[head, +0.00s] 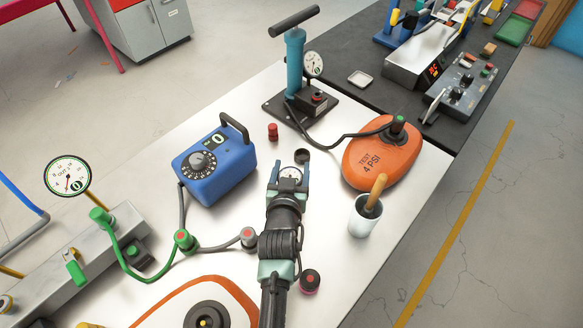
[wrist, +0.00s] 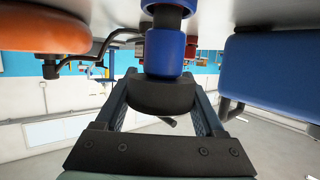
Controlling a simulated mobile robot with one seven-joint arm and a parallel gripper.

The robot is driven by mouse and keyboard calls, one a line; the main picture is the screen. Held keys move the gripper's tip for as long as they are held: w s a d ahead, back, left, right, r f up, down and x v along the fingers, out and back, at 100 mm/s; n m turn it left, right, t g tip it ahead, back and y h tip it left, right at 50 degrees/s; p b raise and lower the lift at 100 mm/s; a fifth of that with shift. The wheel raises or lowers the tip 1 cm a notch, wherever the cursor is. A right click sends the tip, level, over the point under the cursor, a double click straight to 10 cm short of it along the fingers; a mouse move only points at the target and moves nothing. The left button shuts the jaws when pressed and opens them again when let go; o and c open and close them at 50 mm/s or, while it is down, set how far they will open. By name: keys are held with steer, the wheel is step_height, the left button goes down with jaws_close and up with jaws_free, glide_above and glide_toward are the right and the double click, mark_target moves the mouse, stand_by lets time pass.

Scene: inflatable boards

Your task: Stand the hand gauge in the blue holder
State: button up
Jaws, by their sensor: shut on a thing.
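My gripper (head: 289,178) is shut on the hand gauge (head: 290,173), whose white dial faces up between the fingers in the head view. In the wrist view the gauge's black body (wrist: 160,95) sits between both fingers. A blue cylindrical piece (wrist: 165,52) lies directly beyond it toward the table, with a black stem beyond that. More blue shows at the top edge there; I cannot tell surely whether it is the blue holder or whether the stem is inside it. The holder is not clear in the head view, where my gripper may hide it.
A blue dial box (head: 212,165) stands left of my gripper. An orange board (head: 382,150) and a white cup (head: 362,222) with a wooden handle stand right. A pump (head: 295,65) is behind. A small red-topped piece (head: 272,132) and a dark round piece (head: 302,155) are close ahead.

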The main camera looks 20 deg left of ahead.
steer(key=o, duration=1.5)
steer(key=shift+f, duration=0.1)
steer(key=shift+s, duration=0.25)
steer(key=v, duration=1.2)
steer(key=shift+s, duration=0.2)
